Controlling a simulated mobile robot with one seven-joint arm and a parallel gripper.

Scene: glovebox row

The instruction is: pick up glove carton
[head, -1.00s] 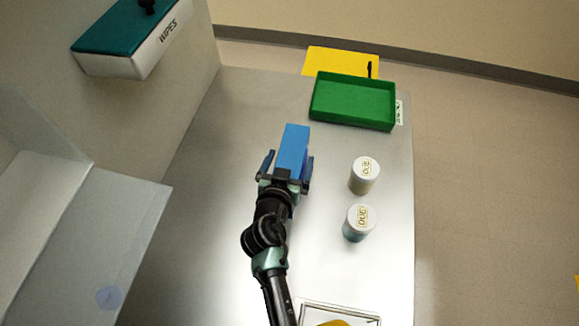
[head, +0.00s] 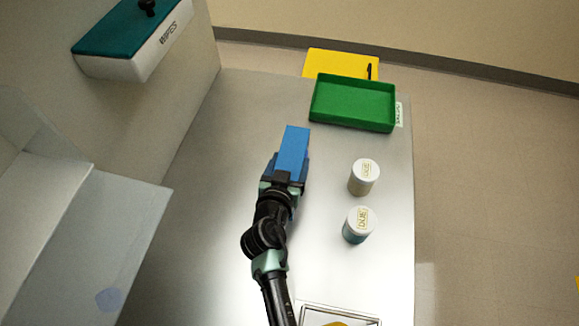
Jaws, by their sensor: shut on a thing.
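The glove carton (head: 293,146) is a blue box near the middle of the steel table in the head view. My gripper (head: 286,170) reaches it from the near side, with one finger against each side of the carton. The gripper is shut on the carton. The fingers and wrist hide the carton's near end. I cannot tell whether the carton rests on the table or is slightly above it.
Two lidded jars (head: 364,177) and (head: 359,224) stand to the right of my gripper. An empty green tray (head: 318,114) sits at the table's far right. A wipes box (head: 130,45) is at upper left. The steel table (head: 215,190) is clear left of my arm.

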